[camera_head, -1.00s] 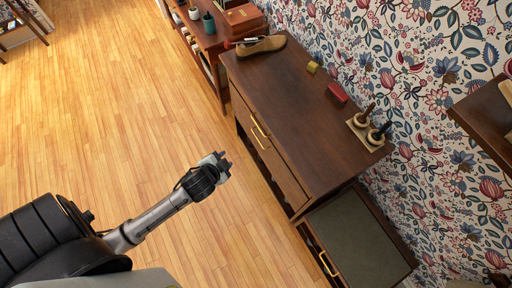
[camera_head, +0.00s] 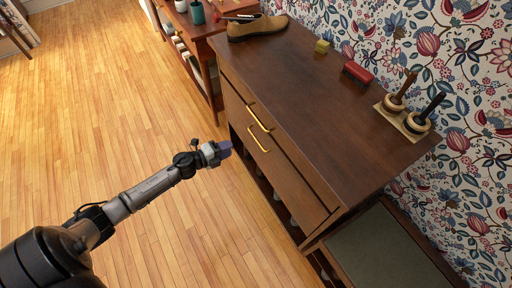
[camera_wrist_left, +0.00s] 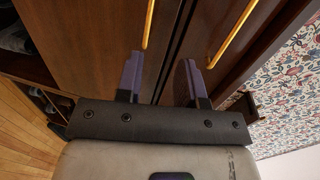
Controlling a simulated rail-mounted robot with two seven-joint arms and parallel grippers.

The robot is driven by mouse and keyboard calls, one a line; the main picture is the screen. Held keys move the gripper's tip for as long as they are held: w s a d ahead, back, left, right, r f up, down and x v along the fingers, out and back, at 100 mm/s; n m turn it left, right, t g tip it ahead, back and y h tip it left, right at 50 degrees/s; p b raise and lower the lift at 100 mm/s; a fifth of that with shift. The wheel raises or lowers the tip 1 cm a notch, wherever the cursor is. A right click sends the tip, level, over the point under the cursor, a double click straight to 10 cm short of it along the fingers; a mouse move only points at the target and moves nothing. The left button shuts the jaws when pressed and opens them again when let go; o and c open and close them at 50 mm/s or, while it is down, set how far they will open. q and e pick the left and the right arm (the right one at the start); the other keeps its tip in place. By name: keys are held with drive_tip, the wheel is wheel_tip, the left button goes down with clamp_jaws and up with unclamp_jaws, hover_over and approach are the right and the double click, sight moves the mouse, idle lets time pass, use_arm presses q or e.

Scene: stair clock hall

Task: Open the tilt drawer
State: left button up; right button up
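A dark wooden cabinet (camera_head: 320,95) stands against the wallpapered wall, its fronts facing my left arm. Two long brass handles sit on it: an upper handle (camera_head: 258,118) on the narrow top front and a lower handle (camera_head: 257,138) on the larger front panel (camera_head: 285,180) below. Both fronts look shut. My left gripper (camera_head: 224,150) is in front of the cabinet, left of the handles. In the left wrist view the two purple fingers (camera_wrist_left: 160,70) are apart and empty. There the lower handle (camera_wrist_left: 149,25) and the upper handle (camera_wrist_left: 232,35) lie beyond the fingertips. My right gripper is not in view.
Wooden floor (camera_head: 110,110) in front is clear.

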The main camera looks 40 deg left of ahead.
sight(256, 139)
use_arm(q)
drive_tip(key=shift+m, duration=0.4)
drive_tip(key=b+x, duration=0.1)
drive_tip(key=x, duration=0.3)
drive_tip(key=f+b+x, duration=0.1)
drive_tip(key=x, duration=0.4)
drive_tip(key=b+x, duration=0.2)
drive_tip(key=x, duration=0.3)
drive_tip(key=shift+s+f, duration=0.2)
drive_tip(key=shift+f, duration=0.2)
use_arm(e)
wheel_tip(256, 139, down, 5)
use_arm(q)
drive_tip(key=shift+c, duration=0.4)
clamp_jaws()
